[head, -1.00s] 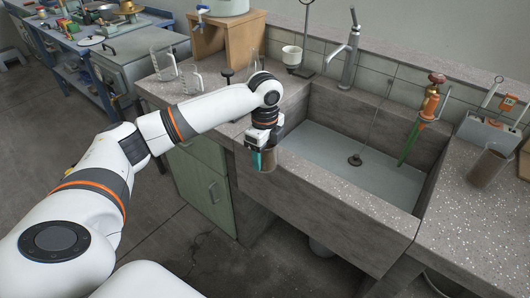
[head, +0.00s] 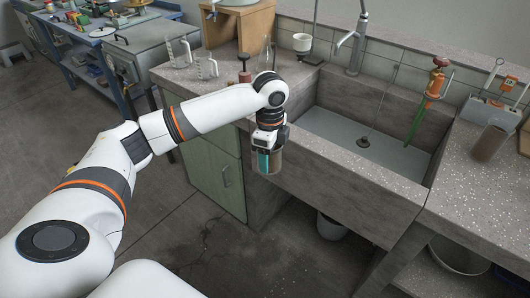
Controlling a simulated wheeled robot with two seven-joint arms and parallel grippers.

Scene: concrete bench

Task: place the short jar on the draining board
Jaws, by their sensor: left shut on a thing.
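My left gripper (head: 269,150) points down and is shut on a short, clear jar (head: 270,167) with brownish contents. The fingers cover part of the jar. It hangs upright in front of the sink's near left corner, apart from the bench as far as I can tell. The speckled worktop on the right of the sink (head: 450,185) looks like the draining board, but I cannot be sure; no ridges are clear. My right gripper is not in view.
The sink basin (head: 345,130) lies behind and right of the jar, with a tap (head: 358,40). Glassware (head: 206,67) stands left. The front of the right worktop is clear.

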